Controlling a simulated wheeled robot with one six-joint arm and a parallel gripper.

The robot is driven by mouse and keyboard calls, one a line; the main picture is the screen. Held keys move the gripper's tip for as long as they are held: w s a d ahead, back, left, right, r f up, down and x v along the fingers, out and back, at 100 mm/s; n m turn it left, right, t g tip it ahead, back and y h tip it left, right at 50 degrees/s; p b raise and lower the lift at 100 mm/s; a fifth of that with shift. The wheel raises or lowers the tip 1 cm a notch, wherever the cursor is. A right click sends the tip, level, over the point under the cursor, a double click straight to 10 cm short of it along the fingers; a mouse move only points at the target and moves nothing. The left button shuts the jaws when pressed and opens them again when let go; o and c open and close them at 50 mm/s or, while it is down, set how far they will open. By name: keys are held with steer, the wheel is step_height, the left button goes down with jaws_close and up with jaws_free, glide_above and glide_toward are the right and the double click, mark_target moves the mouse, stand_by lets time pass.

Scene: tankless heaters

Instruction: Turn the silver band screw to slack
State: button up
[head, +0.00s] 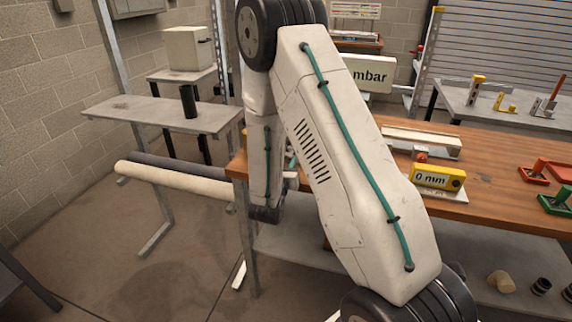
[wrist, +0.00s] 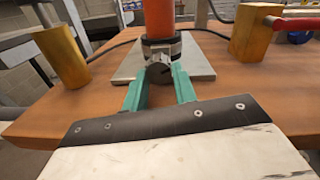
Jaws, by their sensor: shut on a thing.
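In the wrist view an orange upright pipe (wrist: 158,18) stands on a light grey plate (wrist: 200,68). A silver band (wrist: 174,47) with a dark strip goes around the pipe low down. My gripper (wrist: 159,76) reaches in from the near side with two teal fingers. They are shut on a dark round piece at the front of the band, which I take for the band screw (wrist: 159,73). Its slot or mark is too small to read. In the head view my arm hides the pipe, the band and the fingertips.
Yellow blocks stand at left (wrist: 62,57) and right (wrist: 256,32) of the plate, the right one with a red handle (wrist: 297,24). A black cable (wrist: 115,43) runs behind. In the head view the wooden bench (head: 482,209) carries a yellow "0 mm" block (head: 438,178).

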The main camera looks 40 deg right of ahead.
steer(key=shift+n, duration=0.3)
steer(key=n, duration=0.5)
steer(key=shift+d+r, duration=0.15)
steer(key=shift+d, duration=0.05)
steer(key=n, duration=0.4)
steer(key=shift+r+n+g, duration=0.1)
steer(key=shift+n+g, duration=0.2)
steer(key=shift+n, duration=0.1)
steer(key=o, duration=1)
steer(key=shift+s, duration=0.15)
steer(key=shift+c, duration=0.2)
steer(key=shift+n, duration=0.3)
steer(key=shift+a+f, duration=0.1)
steer(key=shift+f, duration=0.1)
